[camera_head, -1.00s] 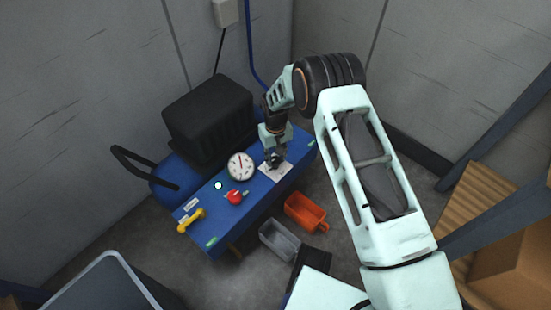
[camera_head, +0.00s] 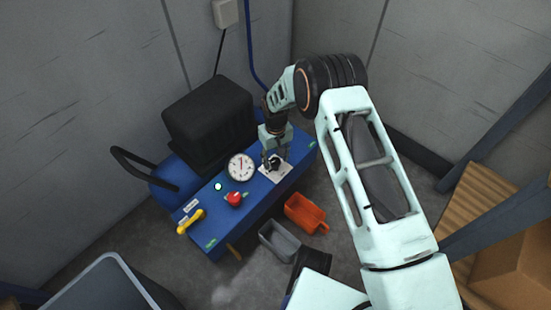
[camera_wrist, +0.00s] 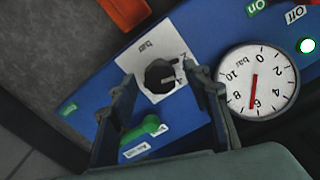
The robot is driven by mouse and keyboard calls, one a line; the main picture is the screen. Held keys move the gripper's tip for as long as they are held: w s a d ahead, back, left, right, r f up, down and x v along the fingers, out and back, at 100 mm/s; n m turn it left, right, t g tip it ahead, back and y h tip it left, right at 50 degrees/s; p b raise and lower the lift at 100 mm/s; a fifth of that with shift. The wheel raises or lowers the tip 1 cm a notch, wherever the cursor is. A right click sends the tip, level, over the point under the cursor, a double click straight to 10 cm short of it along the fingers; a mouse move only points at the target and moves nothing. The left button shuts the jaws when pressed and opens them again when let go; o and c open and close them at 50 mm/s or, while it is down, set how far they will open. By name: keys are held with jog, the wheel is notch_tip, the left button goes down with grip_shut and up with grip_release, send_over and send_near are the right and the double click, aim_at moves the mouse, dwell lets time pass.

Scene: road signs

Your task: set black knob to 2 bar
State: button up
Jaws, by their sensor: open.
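The black knob (camera_wrist: 160,76) sits on a white plate (camera_wrist: 140,58) marked "bar", with 2 and 4 printed at its right in the wrist view. Contact cannot be judged. The round white gauge (camera_wrist: 260,80) beside it has a red needle near 6. The gauge also stands left of my gripper in the head view (camera_head: 241,167).
The blue panel (camera_head: 290,182) also carries a red knob (camera_head: 233,199), a yellow handle (camera_head: 191,221) and a lit round light (camera_head: 218,187). A black box (camera_head: 208,118) stands behind. An orange bin (camera_head: 304,213) and a grey bin (camera_head: 279,240) are in front.

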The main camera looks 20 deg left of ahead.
aim_at(275, 160)
notch_tip(275, 160, up, 12)
dwell(0.6)
jog(key=shift+r, duration=0.1)
